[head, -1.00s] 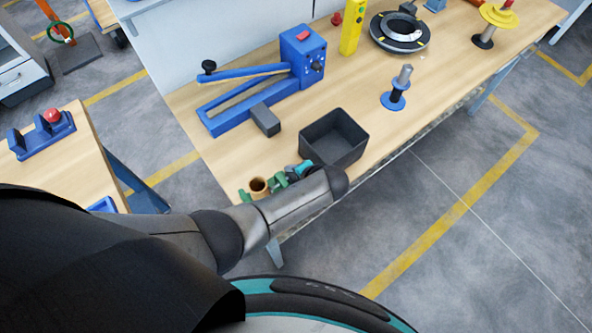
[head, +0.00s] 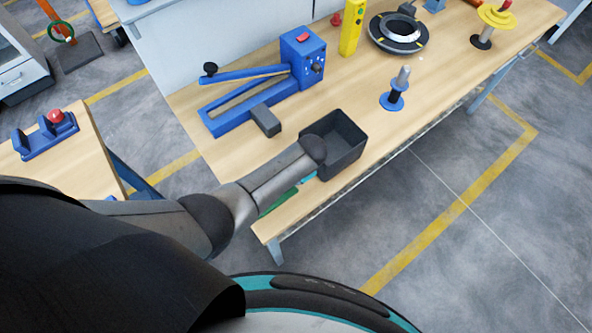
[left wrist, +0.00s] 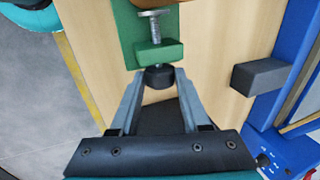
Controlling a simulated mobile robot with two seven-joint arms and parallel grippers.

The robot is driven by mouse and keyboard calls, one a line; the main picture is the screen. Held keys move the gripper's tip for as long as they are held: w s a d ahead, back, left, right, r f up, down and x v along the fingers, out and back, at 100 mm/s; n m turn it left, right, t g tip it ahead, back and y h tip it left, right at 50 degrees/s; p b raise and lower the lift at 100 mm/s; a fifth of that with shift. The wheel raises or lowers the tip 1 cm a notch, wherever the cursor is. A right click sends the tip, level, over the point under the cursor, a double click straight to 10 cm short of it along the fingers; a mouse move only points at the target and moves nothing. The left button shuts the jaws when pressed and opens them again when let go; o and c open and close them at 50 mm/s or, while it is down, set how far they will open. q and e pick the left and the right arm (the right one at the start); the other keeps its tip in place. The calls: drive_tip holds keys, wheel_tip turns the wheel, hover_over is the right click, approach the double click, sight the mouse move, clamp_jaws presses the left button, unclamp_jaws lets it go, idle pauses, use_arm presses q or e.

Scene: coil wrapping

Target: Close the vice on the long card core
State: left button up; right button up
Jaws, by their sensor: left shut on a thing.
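The green vice (left wrist: 130,35) is at the top of the left wrist view, with a metal screw (left wrist: 152,20) running through its green block and a black knob (left wrist: 158,76) at the end. My left gripper (left wrist: 160,80) has its two fingers around this knob and is shut on it. Part of a brown round thing, apparently the card core (left wrist: 160,4), shows at the top edge. In the head view my left arm hides the core and most of the vice; only a green strip (head: 279,203) shows. My right gripper is not in view.
A black open bin (head: 345,163) stands beside my forearm. A blue lever device (head: 230,121) with a grey block (head: 265,120) lies behind it. A blue spool (head: 392,101) stands to the right. The table's front edge is close to my arm.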

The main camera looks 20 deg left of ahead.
use_arm(q)
drive_tip(key=shift+w+a+r, duration=0.1)
drive_tip(key=shift+w, duration=0.1)
drive_tip(key=shift+w+a+g+h, duration=0.15)
drive_tip(key=shift+a+g+h, duration=0.05)
drive_tip(key=shift+g+h, duration=0.6)
drive_tip(key=shift+h, duration=0.4)
drive_tip(key=shift+g+h, duration=0.3)
drive_tip(key=shift+w+b, duration=0.1)
drive_tip(key=shift+b, duration=0.2)
drive_tip(key=b, duration=0.1)
drive_tip(key=g+h+b, duration=0.1)
drive_tip(key=h+b, duration=0.1)
drive_tip(key=shift+w+a+f+g+b, duration=0.25)
drive_tip(key=shift+a+g+b, duration=0.05)
drive_tip(key=shift+a+g, duration=0.1)
drive_tip(key=shift+r+h+b, duration=0.15)
drive_tip(key=shift+h+b, duration=0.15)
drive_tip(key=shift+h, duration=0.1)
drive_tip(key=shift+d, duration=0.1)
